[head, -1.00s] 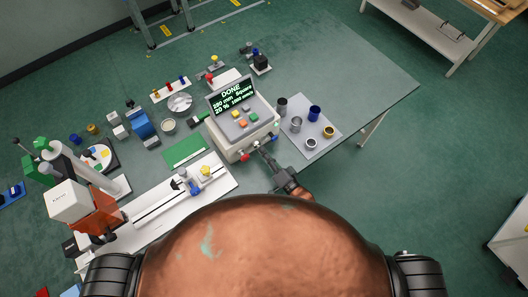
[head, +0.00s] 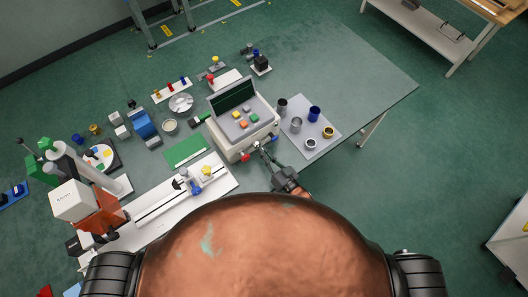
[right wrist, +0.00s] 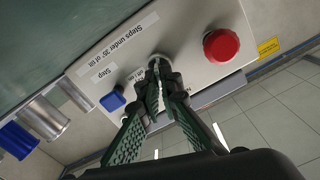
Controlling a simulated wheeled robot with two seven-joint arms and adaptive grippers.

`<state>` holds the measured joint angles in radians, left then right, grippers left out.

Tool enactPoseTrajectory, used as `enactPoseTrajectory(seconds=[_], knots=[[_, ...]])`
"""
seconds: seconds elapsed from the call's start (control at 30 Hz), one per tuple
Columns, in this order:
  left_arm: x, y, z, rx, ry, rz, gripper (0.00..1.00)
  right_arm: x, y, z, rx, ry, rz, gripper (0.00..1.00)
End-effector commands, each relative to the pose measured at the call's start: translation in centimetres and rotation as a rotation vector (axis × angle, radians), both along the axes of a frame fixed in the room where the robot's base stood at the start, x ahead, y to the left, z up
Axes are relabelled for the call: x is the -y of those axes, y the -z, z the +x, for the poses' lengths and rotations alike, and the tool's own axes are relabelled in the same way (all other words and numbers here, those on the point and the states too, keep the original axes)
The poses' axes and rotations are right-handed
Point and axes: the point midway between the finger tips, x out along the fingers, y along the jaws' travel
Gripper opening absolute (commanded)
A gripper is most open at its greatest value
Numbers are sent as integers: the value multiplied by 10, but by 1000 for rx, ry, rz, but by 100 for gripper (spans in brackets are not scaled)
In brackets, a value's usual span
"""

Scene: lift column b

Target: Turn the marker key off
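The marker box (head: 232,145) is a pale console with several coloured buttons on top and a dark, blank screen (head: 233,94). The marker key (right wrist: 156,62) sits in a round silvery lock on its front panel, between a blue knob (right wrist: 112,101) and a red mushroom button (right wrist: 221,45). My right gripper (right wrist: 160,82) reaches the panel with its fingertips close together around the key, which they largely hide. In the head view, my right gripper (head: 261,149) is at the box's front face. The key's exact angle is hard to read. My left gripper is not in view.
A grey tray (head: 318,148) with several metal and coloured cups stands close to the right of the box. A green mat (head: 187,150) and a white rail plate (head: 215,184) lie to its left. The table's right part is clear.

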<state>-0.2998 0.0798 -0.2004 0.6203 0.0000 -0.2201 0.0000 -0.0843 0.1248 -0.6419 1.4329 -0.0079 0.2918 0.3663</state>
Motion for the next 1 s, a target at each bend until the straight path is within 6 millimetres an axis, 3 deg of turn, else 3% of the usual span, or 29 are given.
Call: enactPoseTrajectory(seconds=[0.4, 1.0], knots=[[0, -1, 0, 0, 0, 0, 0, -1, 0, -1, 154, 1, -212, 0], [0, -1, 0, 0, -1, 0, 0, -1, 0, -1, 196, 1, -270, 0]])
